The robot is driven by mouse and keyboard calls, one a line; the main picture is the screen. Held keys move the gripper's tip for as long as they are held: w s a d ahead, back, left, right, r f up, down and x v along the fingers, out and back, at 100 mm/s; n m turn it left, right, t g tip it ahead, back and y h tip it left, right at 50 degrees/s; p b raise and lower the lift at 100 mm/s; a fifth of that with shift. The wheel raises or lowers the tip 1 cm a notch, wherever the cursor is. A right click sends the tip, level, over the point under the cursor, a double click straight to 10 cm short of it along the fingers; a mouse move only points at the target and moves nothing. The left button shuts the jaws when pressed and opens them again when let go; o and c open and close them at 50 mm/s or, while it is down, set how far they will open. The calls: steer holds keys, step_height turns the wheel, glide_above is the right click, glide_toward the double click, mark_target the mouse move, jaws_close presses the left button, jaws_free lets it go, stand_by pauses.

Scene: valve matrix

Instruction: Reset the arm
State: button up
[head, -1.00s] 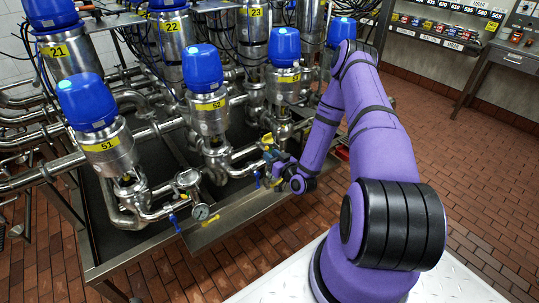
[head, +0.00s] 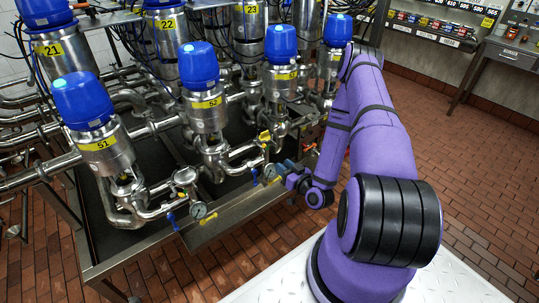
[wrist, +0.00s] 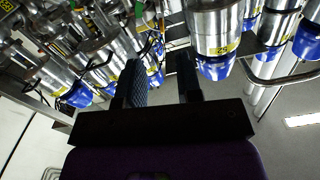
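My purple arm (head: 378,140) reaches forward and bends down at the front edge of the valve rack. My gripper (head: 280,174) is small in the head view, close to a pressure gauge (head: 270,171) and a blue handle (head: 254,176); I cannot tell there whether it touches them. A yellow handle (head: 265,137) is just above it. In the wrist view the two dark fingers of my gripper (wrist: 160,78) stand apart with nothing visible between them. The valves appear upside down in that view.
The steel rack holds several valves with blue caps, such as valve 51 (head: 100,125) and valve 52 (head: 205,90). Another gauge (head: 198,210) is at the front left. A workbench (head: 505,50) stands at the back right. Brick floor (head: 475,150) to the right is clear.

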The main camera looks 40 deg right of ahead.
steer(key=shift+w, duration=0.1)
steer(key=w+r+n+g+y, duration=0.1)
steer(key=w+r+n+g, duration=0.25)
steer(key=r, duration=0.35)
steer(key=w+r+n+g, duration=0.2)
steer(key=w+r, duration=0.3)
steer(key=r, duration=0.2)
steer(key=s+a+r+g+h, duration=0.1)
steer(key=a+r, duration=0.1)
steer(key=r, duration=0.7)
steer(key=s+a+r+g+h, duration=0.1)
steer(key=a+r+g+h, duration=0.1)
steer(key=r, duration=0.6)
steer(key=s+a+r+m+g, duration=0.25)
steer(key=s+a+r, duration=0.35)
steer(key=s+r, duration=0.65)
steer(key=s+a+r+g, duration=0.1)
steer(key=s+a+r, duration=0.2)
steer(key=s, duration=0.5)
steer(key=s+a+r+m+y, duration=0.1)
steer(key=s+a+r, duration=0.2)
steer(key=s, duration=0.5)
steer(key=shift+s+a+m+g, duration=0.2)
steer(key=shift+s+m+g, duration=0.1)
steer(key=shift+s+g, duration=0.1)
